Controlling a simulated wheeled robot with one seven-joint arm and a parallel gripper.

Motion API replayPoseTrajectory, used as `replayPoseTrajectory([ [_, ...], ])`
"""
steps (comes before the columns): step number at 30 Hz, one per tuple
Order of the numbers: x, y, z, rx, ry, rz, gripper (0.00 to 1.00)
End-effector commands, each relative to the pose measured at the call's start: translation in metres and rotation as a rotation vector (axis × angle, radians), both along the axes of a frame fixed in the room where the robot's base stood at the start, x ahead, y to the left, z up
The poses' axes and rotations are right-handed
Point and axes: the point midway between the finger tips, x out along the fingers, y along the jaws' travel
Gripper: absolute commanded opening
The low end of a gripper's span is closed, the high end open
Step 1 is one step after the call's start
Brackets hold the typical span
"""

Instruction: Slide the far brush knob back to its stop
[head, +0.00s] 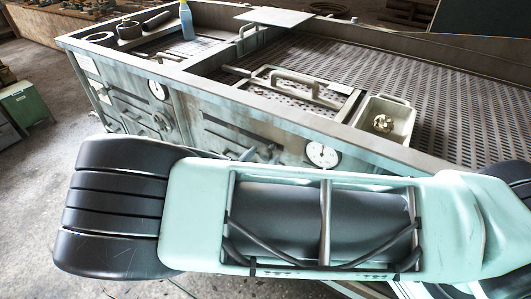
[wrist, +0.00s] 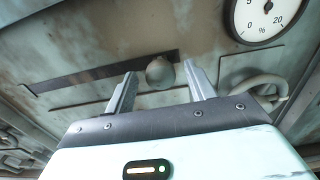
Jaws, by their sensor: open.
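A round grey knob (wrist: 160,73) shows in the wrist view at the right end of a dark slot (wrist: 100,74) in the worn metal panel. My gripper (wrist: 160,69) is open, with one finger to the left of the knob and one to the right. Gaps show between the knob and both fingers; I cannot tell how deep the fingers reach around it. In the head view my own arm covers most of this panel area, and I cannot make out the knob clearly there. I cannot tell from these frames which brush knob is the far one.
A round gauge (wrist: 268,14) is at the upper right of the wrist view, with a curved handle (wrist: 260,88) below it. In the head view, the bench top holds a bin (head: 383,121), a handled frame (head: 300,90) and a blue bottle (head: 187,22). Open floor lies left.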

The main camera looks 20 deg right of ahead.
Motion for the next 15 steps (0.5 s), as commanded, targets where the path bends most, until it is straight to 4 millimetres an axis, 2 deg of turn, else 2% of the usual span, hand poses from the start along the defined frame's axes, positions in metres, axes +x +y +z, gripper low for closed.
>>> replayPoseTrajectory([
  [6, 0.012, -0.017, 0.000, 0.001, -0.001, -0.001, 0.55],
  [15, 0.014, -0.019, 0.000, 0.001, 0.000, 0.000, 0.55],
])
